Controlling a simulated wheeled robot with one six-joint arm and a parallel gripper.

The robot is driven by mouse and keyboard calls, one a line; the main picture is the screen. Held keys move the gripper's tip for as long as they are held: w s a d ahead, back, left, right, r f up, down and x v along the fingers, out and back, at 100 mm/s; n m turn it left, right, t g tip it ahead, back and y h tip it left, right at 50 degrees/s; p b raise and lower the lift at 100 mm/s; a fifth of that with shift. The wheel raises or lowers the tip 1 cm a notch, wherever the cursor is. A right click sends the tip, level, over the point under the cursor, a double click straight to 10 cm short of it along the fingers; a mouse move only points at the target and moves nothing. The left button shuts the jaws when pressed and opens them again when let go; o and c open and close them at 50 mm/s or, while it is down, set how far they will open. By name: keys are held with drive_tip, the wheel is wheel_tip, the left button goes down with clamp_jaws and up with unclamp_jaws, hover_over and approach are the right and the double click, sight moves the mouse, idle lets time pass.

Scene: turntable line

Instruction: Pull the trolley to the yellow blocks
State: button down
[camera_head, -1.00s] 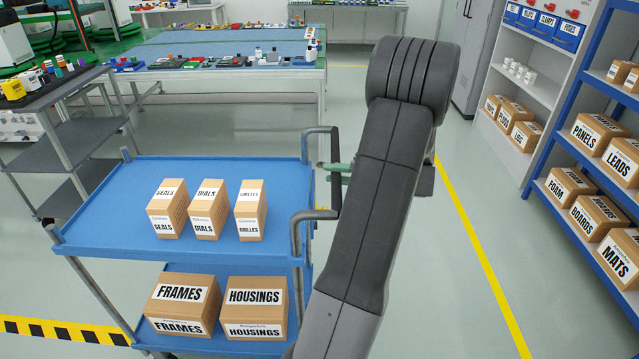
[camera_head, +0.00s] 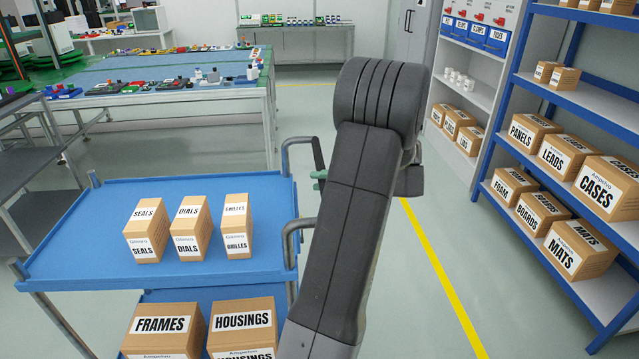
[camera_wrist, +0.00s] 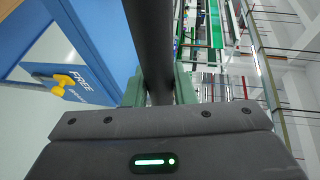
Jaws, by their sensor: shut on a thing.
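The blue trolley (camera_head: 85,238) stands at the lower left of the head view, with boxes on both shelves. Its handle (camera_head: 318,153) sticks out from its right end. My gripper (camera_head: 319,176) is shut on this handle, mostly hidden behind my arm in the head view. In the wrist view the dark handle bar (camera_wrist: 150,40) runs between the green fingers of my gripper (camera_wrist: 159,88).
A blue-framed shelf (camera_head: 562,92) with boxes stands at right, a white cabinet (camera_head: 480,95) behind it. A blue-topped bench (camera_head: 150,73) stands beyond the trolley, and a grey cart (camera_head: 25,165) at far left. Clear floor with a yellow line (camera_head: 440,270) lies right of my arm.

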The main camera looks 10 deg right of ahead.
drive_tip(key=shift+d, duration=0.15)
drive_tip(key=c, duration=1.2)
unclamp_jaws()
drive_tip(key=shift+d, duration=0.15)
drive_tip(key=v, duration=1.4)
drive_tip(key=x, duration=1.4)
